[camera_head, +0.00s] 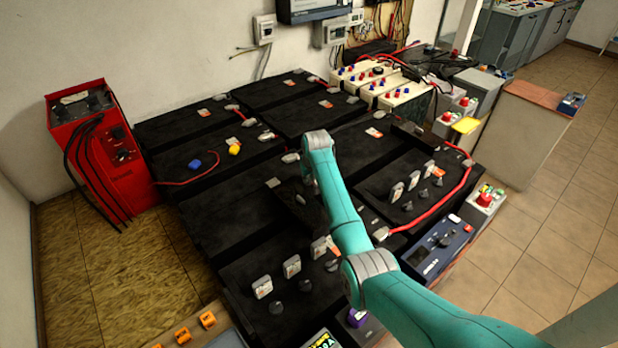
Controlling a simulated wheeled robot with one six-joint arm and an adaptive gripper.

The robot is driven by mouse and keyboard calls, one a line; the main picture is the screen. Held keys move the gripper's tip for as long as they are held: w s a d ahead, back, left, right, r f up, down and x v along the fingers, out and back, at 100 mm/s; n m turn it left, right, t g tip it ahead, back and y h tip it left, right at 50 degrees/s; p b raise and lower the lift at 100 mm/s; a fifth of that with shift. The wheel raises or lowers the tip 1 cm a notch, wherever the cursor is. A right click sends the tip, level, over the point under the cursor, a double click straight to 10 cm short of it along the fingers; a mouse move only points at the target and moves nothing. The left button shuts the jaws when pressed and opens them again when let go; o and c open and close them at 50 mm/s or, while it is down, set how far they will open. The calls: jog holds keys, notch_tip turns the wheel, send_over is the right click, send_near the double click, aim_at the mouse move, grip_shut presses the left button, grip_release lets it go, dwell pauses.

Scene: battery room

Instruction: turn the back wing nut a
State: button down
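My teal arm reaches over the black batteries from the lower right. My gripper (301,199) is a dark shape hanging below the wrist, over the middle batteries. It blends into the black casing, so I cannot see its fingers or whether it holds anything. Dark wing-nut-like knobs (304,286) stand in a row beside upright tags on the near battery (245,275). A similar row of knobs (422,195) stands on the battery to the right of my arm. I cannot tell which one is back wing nut a; it may be hidden by my gripper.
A red charger (95,150) with black cables stands at left. Blue and yellow pieces (234,148) lie on a back battery. White batteries (385,85) stand behind. A red cable (440,204) and a blue meter box (437,250) are at right. Tiled floor is clear at right.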

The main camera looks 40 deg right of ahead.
jog(key=shift+a+m, duration=0.1)
jog(key=shift+m, duration=0.2)
jog(key=m, duration=0.1)
jog(key=m+h, duration=0.1)
jog(key=shift+w+a+m+g, duration=0.2)
jog(key=shift+m+g, duration=0.1)
jog(key=m, duration=0.2)
jog(key=m+g+h, duration=0.1)
jog(key=shift+w+a+m, duration=0.2)
jog(key=shift+m, duration=0.2)
jog(key=m, duration=0.2)
jog(key=m+g, duration=0.1)
jog(key=m, duration=0.1)
jog(key=m+g, duration=0.1)
jog(key=shift+w+a+m+h, duration=0.1)
jog(key=shift+w+m+h, duration=0.2)
jog(key=shift+w+m, duration=0.1)
jog(key=c, duration=1.2)
grip_release()
jog(key=shift+r, duration=0.1)
